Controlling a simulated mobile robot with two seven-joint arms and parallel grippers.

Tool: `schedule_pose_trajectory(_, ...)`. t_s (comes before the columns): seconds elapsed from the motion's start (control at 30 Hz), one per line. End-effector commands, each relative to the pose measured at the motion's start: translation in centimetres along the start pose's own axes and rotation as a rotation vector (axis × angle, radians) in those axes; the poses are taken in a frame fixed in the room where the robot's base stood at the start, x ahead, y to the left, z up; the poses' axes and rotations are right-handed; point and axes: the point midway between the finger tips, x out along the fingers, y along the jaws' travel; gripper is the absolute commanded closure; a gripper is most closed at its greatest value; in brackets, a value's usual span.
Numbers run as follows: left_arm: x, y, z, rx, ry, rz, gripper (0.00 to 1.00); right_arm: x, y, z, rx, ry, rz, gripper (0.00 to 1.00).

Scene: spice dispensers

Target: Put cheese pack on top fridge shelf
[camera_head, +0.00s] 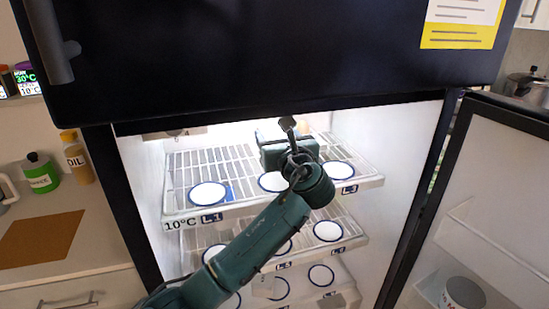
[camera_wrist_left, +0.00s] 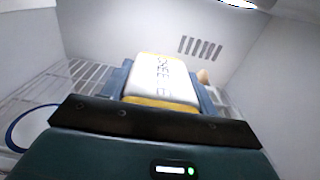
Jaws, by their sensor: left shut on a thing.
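The cheese pack (camera_wrist_left: 162,76), white with yellow ends and dark lettering, lies between the blue fingers of my left gripper (camera_wrist_left: 160,88) in the left wrist view. The gripper is shut on it. In the head view my left gripper (camera_head: 286,145) is inside the open fridge, over the top shelf (camera_head: 240,163), around its middle and towards the back. The arm and gripper hide most of the pack there. I cannot tell whether the pack touches the shelf. My right gripper is not in view.
White blue-rimmed discs (camera_head: 207,195) lie on the top shelf, marked L1 to L3. Lower shelves (camera_head: 310,246) carry similar discs. The fridge door (camera_head: 500,200) stands open at right. A counter with an oil bottle (camera_head: 76,158) and a green bottle (camera_head: 41,175) is at left.

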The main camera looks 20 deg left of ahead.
Motion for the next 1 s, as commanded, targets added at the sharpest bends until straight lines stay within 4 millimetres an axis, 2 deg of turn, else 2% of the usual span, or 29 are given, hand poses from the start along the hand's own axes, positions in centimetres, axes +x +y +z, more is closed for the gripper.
schedule_pose_trajectory(0.07, 1.5, 0.1, 0.2, -0.002, -0.002, 0.002, 0.75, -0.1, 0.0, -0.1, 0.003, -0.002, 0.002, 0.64)
schedule_pose_trajectory(0.13, 1.3, 0.0, -1.2, 0.001, 0.002, 0.000, 0.75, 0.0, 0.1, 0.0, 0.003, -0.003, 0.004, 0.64)
schedule_pose_trajectory(0.33, 1.3, 0.0, -2.6, 0.000, -0.001, -0.001, 0.75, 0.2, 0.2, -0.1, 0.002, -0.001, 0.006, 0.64)
schedule_pose_trajectory(0.57, 1.3, 0.0, -6.3, 0.001, 0.000, 0.000, 0.75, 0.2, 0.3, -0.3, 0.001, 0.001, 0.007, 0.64)
schedule_pose_trajectory(1.0, 1.6, 0.0, -7.2, 0.000, -0.001, 0.000, 0.75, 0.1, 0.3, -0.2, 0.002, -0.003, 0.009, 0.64)
